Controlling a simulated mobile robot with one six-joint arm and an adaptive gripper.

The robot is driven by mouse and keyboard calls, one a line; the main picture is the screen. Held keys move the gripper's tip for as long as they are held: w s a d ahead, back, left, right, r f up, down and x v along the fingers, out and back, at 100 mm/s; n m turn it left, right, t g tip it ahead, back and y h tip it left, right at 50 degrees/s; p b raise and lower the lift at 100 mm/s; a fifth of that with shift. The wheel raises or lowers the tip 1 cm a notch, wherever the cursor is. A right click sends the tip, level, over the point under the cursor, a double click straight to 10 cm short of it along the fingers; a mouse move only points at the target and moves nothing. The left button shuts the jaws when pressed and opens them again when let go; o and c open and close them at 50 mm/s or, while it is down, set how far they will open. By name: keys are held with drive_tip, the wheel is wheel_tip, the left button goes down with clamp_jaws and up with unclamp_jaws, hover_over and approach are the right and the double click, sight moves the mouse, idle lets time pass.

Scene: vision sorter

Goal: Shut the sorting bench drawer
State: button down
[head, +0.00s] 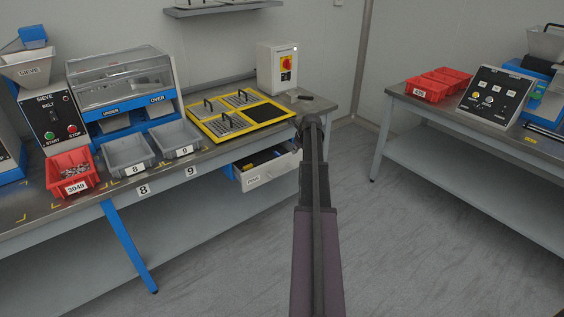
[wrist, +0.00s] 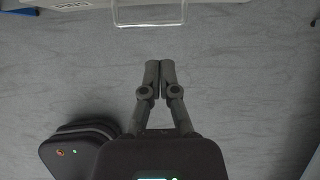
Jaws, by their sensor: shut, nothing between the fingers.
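The sorting bench drawer (head: 275,173) hangs under the bench's right part in the head view. In the head view my arm hides the gripper and part of the drawer's right side.
The sorting bench (head: 205,160) carries a yellow-framed panel (head: 190,112), grey bins (head: 127,152) and a red bin (head: 84,182). A white switch box (head: 277,70) stands at its back right. A second bench (head: 480,125) stands at the right. The floor between is clear.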

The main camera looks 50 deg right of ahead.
drive_tip(key=s+a+t+b, duration=0.1)
drive_tip(key=s+a+f+t+b, duration=0.1)
drive_tip(key=b, duration=0.1)
drive_tip(key=s+a+f+t+b, duration=0.1)
drive_tip(key=shift+a+h+b, duration=0.3)
drive_tip(key=shift+w, duration=0.1)
drive_tip(key=b, duration=0.7)
approach(276, 163)
drive_tip(key=x, duration=0.3)
drive_tip(key=s+f+x, duration=0.1)
drive_tip(key=x, duration=0.1)
drive_tip(key=shift+w+d+f, duration=0.1)
drive_tip(key=shift+w+f, duration=0.1)
drive_tip(key=shift+w, duration=0.8)
